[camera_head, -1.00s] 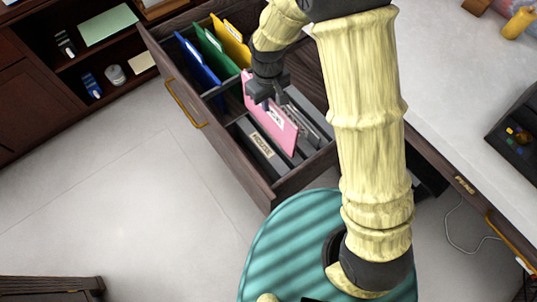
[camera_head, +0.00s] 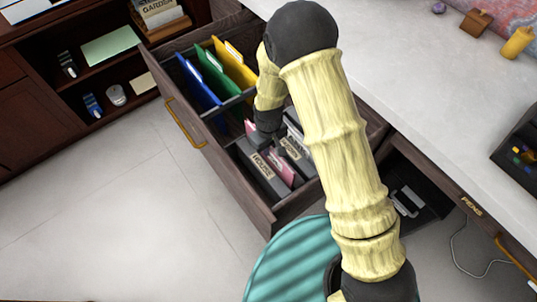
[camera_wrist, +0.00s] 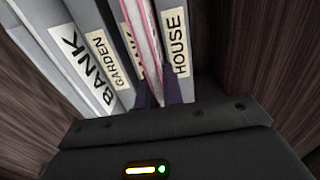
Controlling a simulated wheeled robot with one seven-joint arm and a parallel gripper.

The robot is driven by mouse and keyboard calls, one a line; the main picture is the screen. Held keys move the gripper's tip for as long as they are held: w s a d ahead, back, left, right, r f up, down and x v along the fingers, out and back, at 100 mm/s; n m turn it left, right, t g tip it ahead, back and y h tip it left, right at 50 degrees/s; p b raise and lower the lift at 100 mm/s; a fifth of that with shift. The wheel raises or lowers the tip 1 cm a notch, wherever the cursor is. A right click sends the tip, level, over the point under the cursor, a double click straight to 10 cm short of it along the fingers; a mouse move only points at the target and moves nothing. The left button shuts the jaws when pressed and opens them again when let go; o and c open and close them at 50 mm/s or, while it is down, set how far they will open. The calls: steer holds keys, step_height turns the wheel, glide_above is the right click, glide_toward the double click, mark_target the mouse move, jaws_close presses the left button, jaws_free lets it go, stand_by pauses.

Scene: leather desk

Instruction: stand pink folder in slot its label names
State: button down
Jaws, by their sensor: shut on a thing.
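The pink folder (camera_head: 283,168) is upright, low in the open drawer (camera_head: 232,165). My gripper (camera_head: 272,146) is shut on its top edge. In the wrist view the folder (camera_wrist: 153,30) runs as a thin pink strip up to my fingers (camera_wrist: 158,97), beside the grey divider labelled HOUSE (camera_wrist: 175,42). On its other side stand grey dividers labelled GARDEN (camera_wrist: 108,60) and BANK (camera_wrist: 85,65). Whether the folder touches the slot bottom is hidden.
Blue (camera_head: 198,82), green (camera_head: 220,70) and yellow (camera_head: 236,65) folders stand in the drawer's rear section. The white desktop (camera_head: 415,65) lies to the right. The dark drawer walls are close on both sides in the wrist view.

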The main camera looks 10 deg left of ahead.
steer(key=shift+f+b, duration=0.3)
steer(key=shift+f, duration=1.7)
steer(key=c, duration=1.5)
jaws_free()
step_height(320, 180, up, 12)
steer(key=shift+r+p, duration=0.15)
steer(key=shift+p, duration=0.9)
